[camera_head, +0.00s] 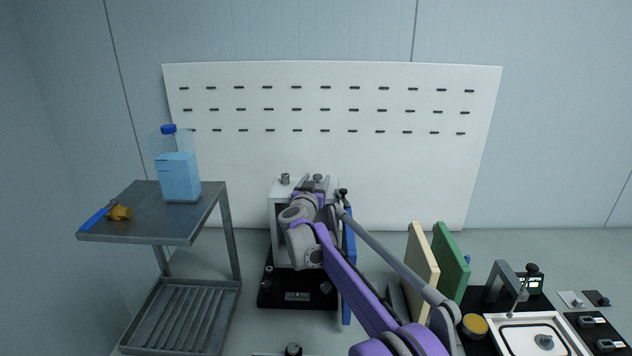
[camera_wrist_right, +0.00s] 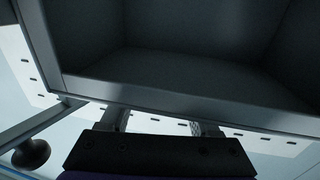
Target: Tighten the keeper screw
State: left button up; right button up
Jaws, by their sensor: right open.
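A light grey box fixture (camera_head: 278,222) stands on a black base (camera_head: 268,298) in the middle of the head view. A small grey knob-like screw (camera_head: 285,178) rises from its top at the left. Another small knob (camera_head: 318,178) shows by my fingers; I cannot tell which is the keeper screw. My right gripper (camera_head: 314,184) is at the top of the box, its fingers apart. In the right wrist view, my open gripper (camera_wrist_right: 162,124) sits at the box's edge (camera_wrist_right: 180,98), and the dark open interior shows beyond. My arm hides much of the box. My left gripper is not in view.
A blue panel (camera_head: 348,262) stands at the box's right side. A metal cart (camera_head: 150,212) with a blue-capped bottle (camera_head: 178,172) is at left. Cream (camera_head: 422,262) and green boards (camera_head: 451,260) stand at right, by a white tray (camera_head: 515,343). A white slotted board (camera_head: 400,150) is behind.

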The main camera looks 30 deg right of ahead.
jog(key=v, duration=1)
jog(key=shift+s+a+b, duration=0.25)
jog(key=shift+s+b, duration=0.05)
jog(key=shift+b, duration=0.15)
jog(key=s+a+r+n+t+y+p, duration=0.25)
jog(key=s+a+n+y, duration=0.2)
jog(key=a+y, duration=0.4)
jog(key=s+a+f+n+g+y+p, duration=0.1)
jog(key=s+a+f+n+y+p, duration=0.2)
jog(key=s+a, duration=0.55)
jog(key=s+f+g, duration=0.5)
jog(key=s+f, duration=0.3)
jog(key=s, duration=0.4)
jog(key=s+f+g+p, duration=0.1)
jog(key=s+f+g, duration=0.3)
jog(key=s+f, duration=0.5)
jog(key=s, duration=0.4)
jog(key=shift+s+a+f+n+g, duration=0.25)
jog(key=shift+a+f+n+g, duration=0.1)
jog(key=shift+a, duration=0.05)
